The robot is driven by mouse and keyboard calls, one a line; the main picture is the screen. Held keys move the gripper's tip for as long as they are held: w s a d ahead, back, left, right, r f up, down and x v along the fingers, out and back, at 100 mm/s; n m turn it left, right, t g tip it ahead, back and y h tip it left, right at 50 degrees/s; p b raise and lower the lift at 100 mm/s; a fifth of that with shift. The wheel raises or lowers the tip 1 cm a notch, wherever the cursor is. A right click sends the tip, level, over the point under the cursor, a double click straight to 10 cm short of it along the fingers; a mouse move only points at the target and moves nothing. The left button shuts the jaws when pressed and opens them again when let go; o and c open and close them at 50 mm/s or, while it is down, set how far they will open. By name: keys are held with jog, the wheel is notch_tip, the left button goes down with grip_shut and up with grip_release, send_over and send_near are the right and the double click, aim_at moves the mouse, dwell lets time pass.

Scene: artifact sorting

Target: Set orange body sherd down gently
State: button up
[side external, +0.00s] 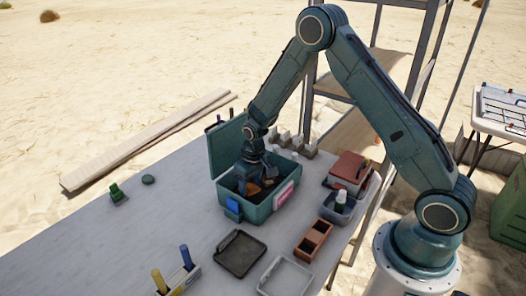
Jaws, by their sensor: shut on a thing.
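My gripper (254,178) points down inside an open teal box (258,214) on the grey table. An orange-brown sherd (253,188) shows at my fingertips, inside the box walls, and my gripper is shut on it. A second brownish piece (268,182) shows just right of it in the box. The box floor and the lower part of the fingers are hidden by the front wall, so I cannot tell whether the sherd touches the bottom. The box lid (227,148) stands open at the back left.
A dark tray (240,253), a pale tray (286,277) and a brown two-slot holder (314,240) lie in front. A bin with a white-capped bottle (340,201) and a red-topped case (349,169) stand right. The table's left part is mostly clear.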

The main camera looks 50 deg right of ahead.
aim_at(251, 189)
jog(key=shift+f, duration=0.15)
jog(key=shift+f, duration=1.75)
jog(key=shift+f, duration=0.15)
jog(key=o, duration=1)
jog(key=r, duration=0.7)
jog(key=s+r, duration=0.1)
jog(key=r, duration=0.2)
jog(key=shift+s+r, duration=0.1)
jog(key=shift+r, duration=0.15)
jog(key=shift+s+r, duration=0.15)
jog(key=shift+r, duration=0.7)
